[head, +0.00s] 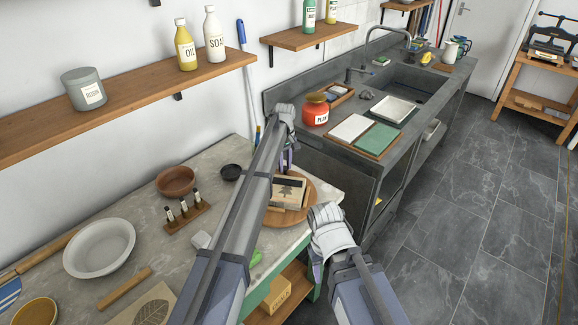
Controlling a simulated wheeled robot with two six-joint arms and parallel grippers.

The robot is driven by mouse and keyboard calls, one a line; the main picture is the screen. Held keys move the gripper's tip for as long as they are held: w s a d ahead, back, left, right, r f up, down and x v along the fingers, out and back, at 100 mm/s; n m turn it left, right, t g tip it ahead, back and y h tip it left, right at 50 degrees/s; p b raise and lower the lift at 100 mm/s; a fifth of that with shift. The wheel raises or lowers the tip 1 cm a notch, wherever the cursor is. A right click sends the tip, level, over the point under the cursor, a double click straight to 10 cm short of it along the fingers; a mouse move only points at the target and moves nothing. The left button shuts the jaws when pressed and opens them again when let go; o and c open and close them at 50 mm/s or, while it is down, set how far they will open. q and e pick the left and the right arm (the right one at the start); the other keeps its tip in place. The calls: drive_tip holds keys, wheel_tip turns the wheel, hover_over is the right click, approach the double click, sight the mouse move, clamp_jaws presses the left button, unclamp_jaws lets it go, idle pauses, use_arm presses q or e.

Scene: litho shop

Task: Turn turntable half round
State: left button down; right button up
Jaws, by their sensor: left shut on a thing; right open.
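The turntable (311,187) is a round wooden disc on the stone-topped table, at its right end. A block with a dark tree picture (289,190) lies on it. My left arm reaches across the table and covers the turntable's left side. My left gripper (287,163) points down at the turntable's far edge and is shut on it; the exact contact is partly hidden by the arm. My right gripper (316,268) is open, pointing down beside the table's right front edge, nearer than the turntable and apart from it.
A dark small bowl (231,172), a brown bowl (176,181) and a rack of small bottles (187,215) stand left of my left arm. A white basin (99,248) is further left. The grey sink counter (345,165) with a red jar (315,112) stands behind. Open floor lies right.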

use_arm(q)
drive_tip(key=shift+a+n, duration=1.75)
drive_tip(key=shift+n, duration=0.05)
drive_tip(key=shift+s+a+n, duration=0.25)
drive_tip(key=shift+a+n, duration=0.4)
drive_tip(key=shift+n, duration=0.05)
drive_tip(key=shift+s+a+n, duration=0.25)
drive_tip(key=shift+a+n, duration=0.4)
drive_tip(key=shift+n, duration=0.05)
drive_tip(key=shift+s+a+n, duration=0.4)
drive_tip(key=shift+a+n, duration=0.2)
drive_tip(key=shift+n, duration=0.1)
drive_tip(key=shift+s+a+n, duration=0.4)
drive_tip(key=shift+a+n, duration=0.2)
drive_tip(key=shift+n, duration=0.1)
drive_tip(key=shift+s+a+n, duration=0.95)
drive_tip(key=shift+s+n, duration=0.05)
drive_tip(key=shift+n, duration=0.5)
drive_tip(key=shift+s, duration=0.1)
drive_tip(key=c, duration=0.6)
unclamp_jaws()
drive_tip(key=shift+c, duration=0.2)
drive_tip(key=shift+r, duration=0.1)
wheel_tip(320, 180, up, 8)
drive_tip(key=p, duration=0.7)
drive_tip(key=shift+f+p, duration=0.2)
drive_tip(key=shift+p, duration=0.2)
